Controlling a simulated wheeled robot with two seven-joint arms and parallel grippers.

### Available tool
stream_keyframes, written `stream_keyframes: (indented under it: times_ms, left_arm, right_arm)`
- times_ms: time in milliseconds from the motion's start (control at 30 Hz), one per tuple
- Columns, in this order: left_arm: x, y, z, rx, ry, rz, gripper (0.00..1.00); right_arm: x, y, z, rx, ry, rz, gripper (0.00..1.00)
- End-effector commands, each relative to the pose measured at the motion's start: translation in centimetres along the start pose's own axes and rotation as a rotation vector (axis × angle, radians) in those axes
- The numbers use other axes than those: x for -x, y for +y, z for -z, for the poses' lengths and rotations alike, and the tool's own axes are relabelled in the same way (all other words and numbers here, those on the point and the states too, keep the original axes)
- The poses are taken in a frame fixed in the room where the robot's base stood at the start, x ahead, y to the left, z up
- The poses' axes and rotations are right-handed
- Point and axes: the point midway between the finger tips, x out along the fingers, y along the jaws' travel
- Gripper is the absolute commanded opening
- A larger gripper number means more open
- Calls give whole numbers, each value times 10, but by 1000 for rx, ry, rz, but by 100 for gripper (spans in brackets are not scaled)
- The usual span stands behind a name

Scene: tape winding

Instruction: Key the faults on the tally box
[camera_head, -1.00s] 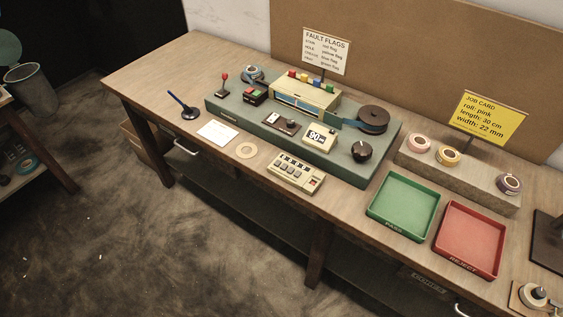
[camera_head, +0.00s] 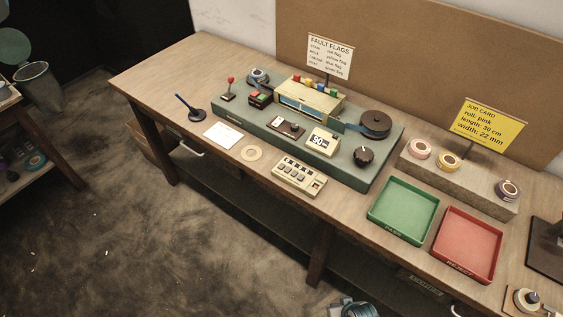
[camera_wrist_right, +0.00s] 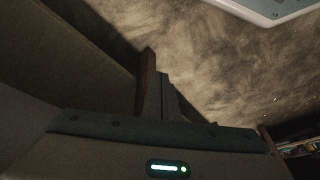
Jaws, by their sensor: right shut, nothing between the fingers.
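The tally box (camera_head: 299,177) is a cream box with a row of grey keys and a small reddish part at its right end. It lies on the bench in front of the green machine base (camera_head: 228,119). The fault flags card (camera_head: 329,57) stands at the back and lists red, yellow, blue and green flags. My right gripper (camera_wrist_right: 164,92) shows in the right wrist view, shut and empty, over the floor below bench height and away from the tally box. My left gripper is out of view.
A green tray (camera_head: 403,211) and a red tray (camera_head: 468,244) sit right of the tally box. A pen stand (camera_head: 195,115) is further left. The bench's front edge is close to the box.

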Motion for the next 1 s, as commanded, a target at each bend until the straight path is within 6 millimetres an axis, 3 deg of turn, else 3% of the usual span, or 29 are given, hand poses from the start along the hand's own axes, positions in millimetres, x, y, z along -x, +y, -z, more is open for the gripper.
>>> stream_keyframes:
  times_ms: [33,100,300,400,600,1000]
  left_arm:
    - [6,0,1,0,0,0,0]
    - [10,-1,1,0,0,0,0]
    - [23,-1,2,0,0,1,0]
    - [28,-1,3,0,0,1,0]
    - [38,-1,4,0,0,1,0]
    - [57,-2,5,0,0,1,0]
  right_arm:
    - [14,-8,31,2,27,17,0]
    - [30,-20,67,0,55,43,0]
    - [89,-62,158,11,124,130,0]
    - [123,-84,194,24,150,176,0]
    - [188,-126,245,63,187,260,0]
    - [321,-207,312,189,230,438,0]
